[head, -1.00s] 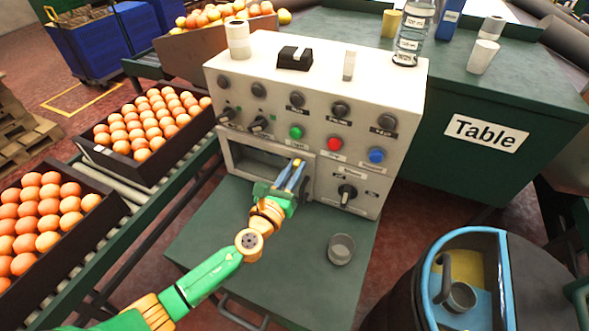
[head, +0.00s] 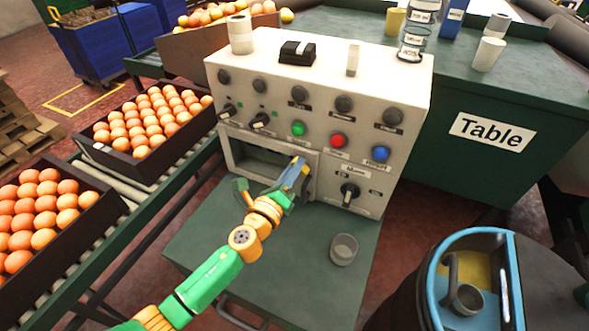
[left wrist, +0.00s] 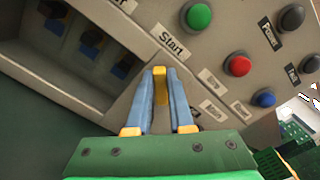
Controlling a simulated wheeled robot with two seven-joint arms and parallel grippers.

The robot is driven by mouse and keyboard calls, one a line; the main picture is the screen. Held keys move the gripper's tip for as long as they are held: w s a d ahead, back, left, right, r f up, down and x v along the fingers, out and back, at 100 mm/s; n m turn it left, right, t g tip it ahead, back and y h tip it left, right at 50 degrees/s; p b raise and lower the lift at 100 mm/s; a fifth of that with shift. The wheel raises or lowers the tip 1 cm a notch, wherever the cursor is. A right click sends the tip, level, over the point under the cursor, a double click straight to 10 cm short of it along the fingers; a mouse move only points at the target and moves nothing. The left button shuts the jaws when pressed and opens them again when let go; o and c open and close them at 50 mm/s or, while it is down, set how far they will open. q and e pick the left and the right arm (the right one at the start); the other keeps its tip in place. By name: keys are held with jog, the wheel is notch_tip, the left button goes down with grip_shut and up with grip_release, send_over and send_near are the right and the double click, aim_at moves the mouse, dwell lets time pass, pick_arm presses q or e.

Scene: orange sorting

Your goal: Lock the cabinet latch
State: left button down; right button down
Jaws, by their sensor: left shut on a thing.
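The white control cabinet (head: 330,75) stands on a green table, with an open rectangular window in its lower left front. My left gripper (head: 299,168) is at the right edge of that window. In the left wrist view, its blue fingers (left wrist: 162,90) are shut around a small yellow piece (left wrist: 161,88), which looks like the latch, against the cabinet front below the Start label. The fingers hide much of this piece, so its exact turn is hard to tell. My right gripper is not in view.
Green (head: 298,128), red (head: 338,139) and blue (head: 380,153) buttons sit above and right of the gripper. A dark rotary knob (head: 349,191) is to its right. Egg-like orange fruit fills crates (head: 150,160) at left.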

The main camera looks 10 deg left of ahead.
pick_arm(q)
jog(key=shift+a+f+n+b, duration=0.1)
jog(key=shift+f+n+b, duration=0.1)
jog(key=shift+n, duration=1.95)
jog(key=shift+a+f+n+b, duration=0.1)
jog(key=shift+f+n+b, duration=0.05)
jog(key=shift+n, duration=2)
jog(key=c, duration=0.8)
grip_release()
jog(key=shift+w, duration=0.1)
jog(key=shift+f, duration=0.1)
jog(key=s+a, duration=0.1)
jog(key=s, duration=0.6)
jog(key=shift+a, duration=0.15)
